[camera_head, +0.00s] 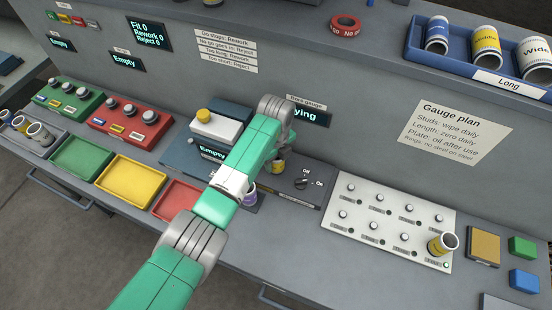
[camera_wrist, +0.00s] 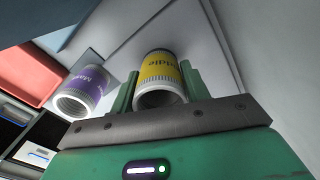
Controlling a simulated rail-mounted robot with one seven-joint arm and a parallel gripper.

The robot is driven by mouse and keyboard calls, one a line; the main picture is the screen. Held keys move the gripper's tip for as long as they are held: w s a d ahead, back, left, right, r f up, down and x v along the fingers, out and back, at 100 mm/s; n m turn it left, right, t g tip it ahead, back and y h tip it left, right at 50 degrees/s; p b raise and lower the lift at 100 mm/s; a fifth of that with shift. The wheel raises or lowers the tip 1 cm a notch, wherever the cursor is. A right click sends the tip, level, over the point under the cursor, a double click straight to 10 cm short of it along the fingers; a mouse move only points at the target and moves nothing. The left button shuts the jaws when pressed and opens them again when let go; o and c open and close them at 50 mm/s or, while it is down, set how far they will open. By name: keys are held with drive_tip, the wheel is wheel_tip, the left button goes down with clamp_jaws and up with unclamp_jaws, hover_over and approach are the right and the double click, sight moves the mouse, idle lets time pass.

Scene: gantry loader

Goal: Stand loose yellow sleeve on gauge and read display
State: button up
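A yellow sleeve with a white band (camera_wrist: 160,68) sits between my gripper's two green fingers (camera_wrist: 160,88) in the wrist view, with a finger against each side. Its open rim faces the camera. In the head view this yellow sleeve (camera_head: 278,167) shows partly behind my arm, and the fingers are hidden. A purple sleeve (camera_wrist: 84,92) is beside it and apart from the fingers; it also shows in the head view (camera_head: 250,194). The gauge display (camera_head: 212,153) reads "Empty". A second display behind my arm (camera_head: 310,117) shows only "ying". Whether the held sleeve touches the surface cannot be told.
Another yellow sleeve (camera_head: 436,246) leans on the white peg plate (camera_head: 345,190). A blue tray (camera_head: 418,45) at back right holds several sleeves. Green (camera_head: 82,157), yellow (camera_head: 131,181) and red (camera_head: 178,200) trays look empty. A knob (camera_head: 301,184) stands right of the held sleeve.

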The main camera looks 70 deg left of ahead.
drive_tip(key=o, duration=0.4)
drive_tip(key=shift+o, duration=0.2)
wheel_tip(320, 180, up, 8)
drive_tip(key=p, duration=0.1)
idle(0.7)
